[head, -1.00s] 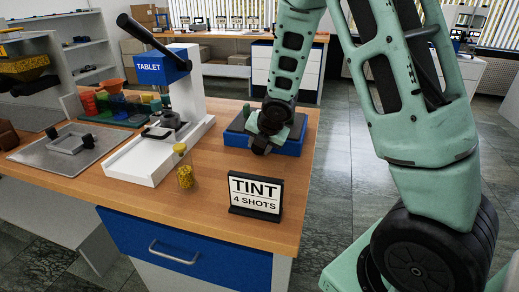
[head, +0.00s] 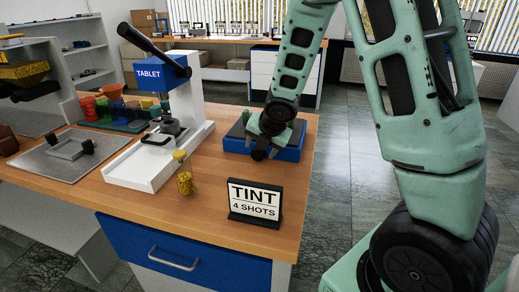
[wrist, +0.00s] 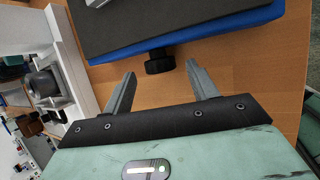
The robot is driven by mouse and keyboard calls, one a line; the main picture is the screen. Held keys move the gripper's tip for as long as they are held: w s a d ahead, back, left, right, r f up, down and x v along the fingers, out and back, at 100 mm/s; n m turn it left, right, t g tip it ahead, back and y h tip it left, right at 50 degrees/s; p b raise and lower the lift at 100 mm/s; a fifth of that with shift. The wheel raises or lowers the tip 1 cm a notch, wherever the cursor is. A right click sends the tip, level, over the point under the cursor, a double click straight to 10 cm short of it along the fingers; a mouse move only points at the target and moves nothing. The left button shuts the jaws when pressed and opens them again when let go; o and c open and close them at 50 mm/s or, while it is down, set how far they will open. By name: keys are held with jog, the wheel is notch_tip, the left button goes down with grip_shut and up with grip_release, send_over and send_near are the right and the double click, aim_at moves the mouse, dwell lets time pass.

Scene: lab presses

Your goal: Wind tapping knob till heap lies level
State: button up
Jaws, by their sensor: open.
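The tapping device is a blue base with a dark grey top (head: 236,132) on the right of the bench; its blue side also shows in the wrist view (wrist: 215,35). A black knob (wrist: 160,58) sticks out of its near side. My gripper (head: 265,140) hangs over the device's front in the head view. In the wrist view my open gripper (wrist: 160,72) has its two fingers on either side of the knob, with gaps between. A silvery part (wrist: 95,3) on the top is mostly cut off. I cannot see the heap.
A white press marked TABLET (head: 163,72) stands left, with a yellow-capped vial (head: 185,180) before it. A grey tray (head: 55,165) lies further left. Bench (head: 215,225) between them is clear.

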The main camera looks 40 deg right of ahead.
jog(key=p+v, duration=0.7)
jog(key=v, duration=0.7)
jog(key=shift+s+r+p, duration=0.2)
jog(key=shift+r+p, duration=0.1)
